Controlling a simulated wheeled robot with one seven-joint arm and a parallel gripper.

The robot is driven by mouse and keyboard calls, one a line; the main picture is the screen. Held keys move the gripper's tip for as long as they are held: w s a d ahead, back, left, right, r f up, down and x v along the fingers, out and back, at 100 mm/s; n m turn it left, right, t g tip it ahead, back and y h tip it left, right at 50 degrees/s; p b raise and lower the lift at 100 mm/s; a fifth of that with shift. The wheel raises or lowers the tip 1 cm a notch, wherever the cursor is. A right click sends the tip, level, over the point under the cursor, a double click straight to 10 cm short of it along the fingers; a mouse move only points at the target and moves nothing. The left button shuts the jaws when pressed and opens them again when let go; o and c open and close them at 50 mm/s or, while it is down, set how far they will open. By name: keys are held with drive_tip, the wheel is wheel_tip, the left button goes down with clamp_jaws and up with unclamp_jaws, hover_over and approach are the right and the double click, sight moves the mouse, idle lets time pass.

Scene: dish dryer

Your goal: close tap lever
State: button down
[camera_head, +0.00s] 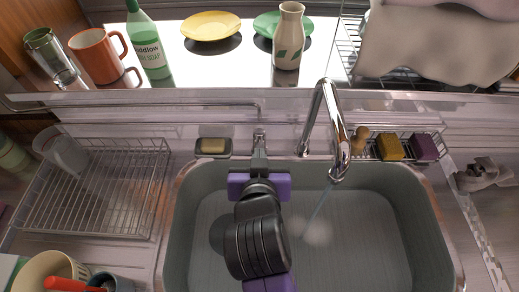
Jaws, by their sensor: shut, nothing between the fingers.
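The chrome tap (323,108) stands behind the sink, its tall spout curving over the basin. A thin stream of water (319,208) falls from the spout into the basin. My gripper (260,142) is shut and empty at the back edge of the sink, left of the spout's base. I cannot make out the tap lever clearly, nor whether my fingertips touch any metal there.
The grey sink (375,235) is empty apart from water. Sponges (390,147) sit in a basket at right. A shelf behind holds a green soap bottle (149,45), an orange mug (95,57) and a vase (288,38).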

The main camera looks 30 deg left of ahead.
drive_tip(key=f+b, duration=0.1)
drive_tip(key=b, duration=0.1)
drive_tip(key=f+t+b, duration=0.1)
drive_tip(key=b, duration=0.1)
drive_tip(key=s+f+t+y+b, duration=0.1)
drive_tip(key=b, duration=0.2)
drive_tip(key=shift+d+f, duration=0.1)
drive_tip(key=shift+d, duration=0.15)
drive_tip(key=shift+t, duration=0.3)
